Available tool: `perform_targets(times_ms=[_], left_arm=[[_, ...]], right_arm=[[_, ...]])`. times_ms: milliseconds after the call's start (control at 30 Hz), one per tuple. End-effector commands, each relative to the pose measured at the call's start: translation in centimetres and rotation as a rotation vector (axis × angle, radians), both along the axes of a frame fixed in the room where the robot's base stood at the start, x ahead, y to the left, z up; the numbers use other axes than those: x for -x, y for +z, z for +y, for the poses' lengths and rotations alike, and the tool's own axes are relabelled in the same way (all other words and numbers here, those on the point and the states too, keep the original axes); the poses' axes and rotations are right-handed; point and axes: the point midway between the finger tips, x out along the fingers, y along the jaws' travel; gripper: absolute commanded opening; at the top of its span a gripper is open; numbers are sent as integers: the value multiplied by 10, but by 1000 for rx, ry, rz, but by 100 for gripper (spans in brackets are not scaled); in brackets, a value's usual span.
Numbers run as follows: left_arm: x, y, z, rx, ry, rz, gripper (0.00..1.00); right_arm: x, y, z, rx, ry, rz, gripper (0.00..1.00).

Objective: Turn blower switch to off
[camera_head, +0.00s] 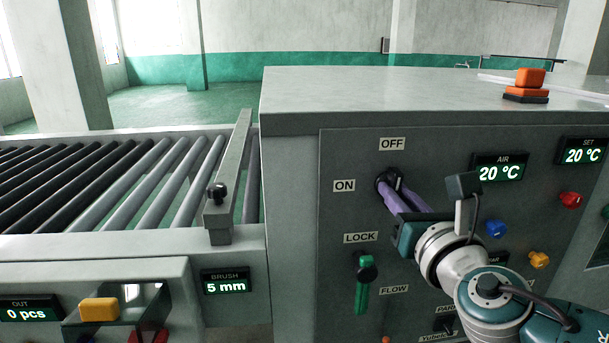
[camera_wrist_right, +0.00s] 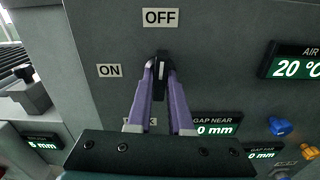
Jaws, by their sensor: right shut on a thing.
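The blower switch is a dark rotary knob on the grey cabinet front, seen in the head view (camera_head: 381,183) and in the right wrist view (camera_wrist_right: 162,58). The OFF label (camera_head: 392,144) is above it and the ON label (camera_head: 344,186) is to its left. My right gripper (camera_head: 391,184) has its purple fingers shut on the knob, one on each side; they also show in the right wrist view (camera_wrist_right: 157,76). The knob's grip looks roughly upright, in line with OFF, but the fingers partly hide it. My left gripper is out of view.
A green LOCK handle (camera_head: 362,285) hangs below the switch. Blue (camera_head: 495,229), red (camera_head: 571,200) and yellow (camera_head: 539,260) knobs sit to the right. An orange button (camera_head: 530,78) stands on the cabinet top. A roller conveyor (camera_head: 150,185) lies to the left.

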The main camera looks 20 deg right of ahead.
Motion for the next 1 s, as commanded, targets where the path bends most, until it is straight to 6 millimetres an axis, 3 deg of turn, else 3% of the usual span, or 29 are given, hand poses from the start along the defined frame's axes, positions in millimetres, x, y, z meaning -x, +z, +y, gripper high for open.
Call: perform_targets(times_ms=[33,67,300,633,1000], left_arm=[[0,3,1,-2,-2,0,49],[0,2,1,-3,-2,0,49],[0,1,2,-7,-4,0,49],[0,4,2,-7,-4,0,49],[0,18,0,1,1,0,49]], right_arm=[[0,2,0,36,0,9,0],[0,0,0,38,0,9,21],[0,0,0,30,0,7,48],[5,1,1,27,1,7,49],[44,1,10,28,0,9,49]])
